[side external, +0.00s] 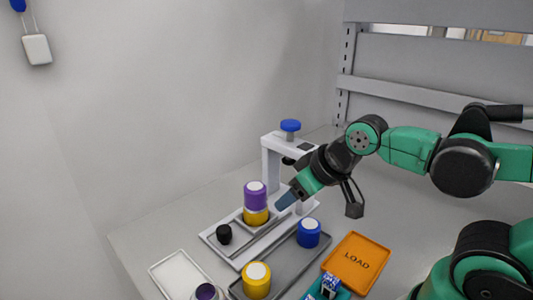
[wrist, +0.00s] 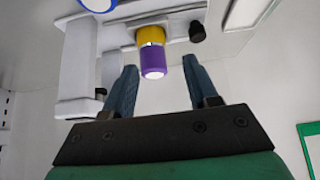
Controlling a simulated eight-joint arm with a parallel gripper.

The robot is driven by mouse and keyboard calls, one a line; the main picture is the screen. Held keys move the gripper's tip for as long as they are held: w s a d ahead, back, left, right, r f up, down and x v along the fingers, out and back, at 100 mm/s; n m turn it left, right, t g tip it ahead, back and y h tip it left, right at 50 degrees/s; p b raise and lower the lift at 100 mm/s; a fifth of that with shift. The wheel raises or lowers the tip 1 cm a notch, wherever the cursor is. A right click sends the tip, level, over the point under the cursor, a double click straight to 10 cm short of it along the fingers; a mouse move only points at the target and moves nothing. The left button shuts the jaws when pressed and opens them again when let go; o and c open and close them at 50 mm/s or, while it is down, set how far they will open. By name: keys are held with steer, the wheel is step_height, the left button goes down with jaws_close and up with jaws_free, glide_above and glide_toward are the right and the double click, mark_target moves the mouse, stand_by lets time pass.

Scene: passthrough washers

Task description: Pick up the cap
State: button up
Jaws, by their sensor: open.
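A purple cylinder with a white top (side external: 255,195), which may be the cap, sits upright on a yellow cylinder (side external: 256,217) in a white fixture (side external: 222,247). My gripper (side external: 285,201) is to its right in the side view, tilted down toward it and apart from it. In the wrist view my gripper (wrist: 159,64) is open, with one finger either side of the purple piece (wrist: 152,60) in the picture. I cannot tell how deep the fingers reach. The yellow part (wrist: 151,36) shows behind the purple piece. Nothing is held.
A white post frame with a blue knob (side external: 290,125) stands close behind my gripper. A black knob (side external: 224,234) is left of the stack. A grey tray (side external: 280,262) holds blue (side external: 308,233) and yellow (side external: 257,281) cylinders. An orange LOAD tray (side external: 355,262) lies right.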

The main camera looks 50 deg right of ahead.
steer(key=shift+o, duration=0.2)
steer(key=o, duration=0.7)
steer(key=shift+c, duration=0.2)
steer(key=shift+w+r, duration=0.1)
steer(key=g, duration=0.5)
glide_above(255, 186)
steer(key=s, duration=0.1)
steer(key=shift+s, duration=0.1)
steer(key=shift+w+f+g, duration=0.35)
steer(key=shift+g, duration=0.05)
steer(key=shift+w+f, duration=0.15)
steer(key=shift+f, duration=1.2)
steer(key=shift+w+f, duration=0.15)
steer(key=shift+f, duration=1.15)
